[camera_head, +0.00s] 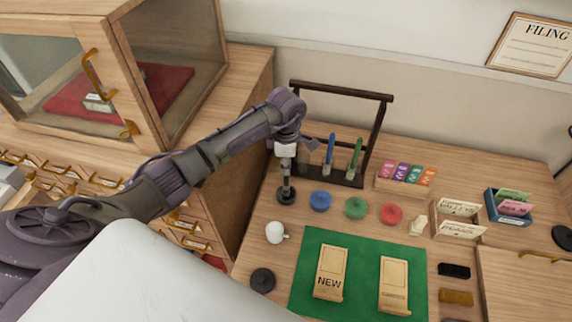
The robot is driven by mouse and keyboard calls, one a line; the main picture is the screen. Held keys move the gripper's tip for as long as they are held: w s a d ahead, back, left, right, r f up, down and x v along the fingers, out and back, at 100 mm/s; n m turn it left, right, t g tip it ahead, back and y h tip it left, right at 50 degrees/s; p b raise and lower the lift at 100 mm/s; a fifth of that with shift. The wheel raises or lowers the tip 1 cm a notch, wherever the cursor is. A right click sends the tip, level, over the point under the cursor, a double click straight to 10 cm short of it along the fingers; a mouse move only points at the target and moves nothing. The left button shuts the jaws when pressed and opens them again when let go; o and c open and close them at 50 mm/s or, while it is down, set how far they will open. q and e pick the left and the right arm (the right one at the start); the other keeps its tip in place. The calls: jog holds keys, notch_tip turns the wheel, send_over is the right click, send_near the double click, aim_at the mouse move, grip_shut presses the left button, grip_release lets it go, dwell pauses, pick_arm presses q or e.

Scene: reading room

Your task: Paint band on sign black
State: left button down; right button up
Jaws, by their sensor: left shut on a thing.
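My left gripper (286,168) is shut on a slim, upright tool (286,184), probably a brush. Its lower end is at a black paint pot (286,196); I cannot tell whether it is inside or just above. Blue (320,201), green (355,208) and red (391,214) pots stand in a row to the right. A wooden sign marked NEW (331,266) and a second wooden sign (393,278) lie on a green mat (362,247). Their bands are too small to make out. My right gripper is not in view.
A dark rack (340,92) behind the pots holds a blue brush (330,149) and a green brush (355,154). A white cup (275,232) and a black disc (262,280) sit left of the mat. A glass-sided cabinet (165,60) stands at the left.

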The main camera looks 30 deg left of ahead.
pick_arm(q)
jog(key=shift+f, duration=0.1)
dwell(0.4)
jog(key=shift+r+p, duration=2.15)
jog(key=shift+r, duration=1.45)
jog(key=shift+s+f, duration=0.1)
jog(key=shift+f, duration=0.05)
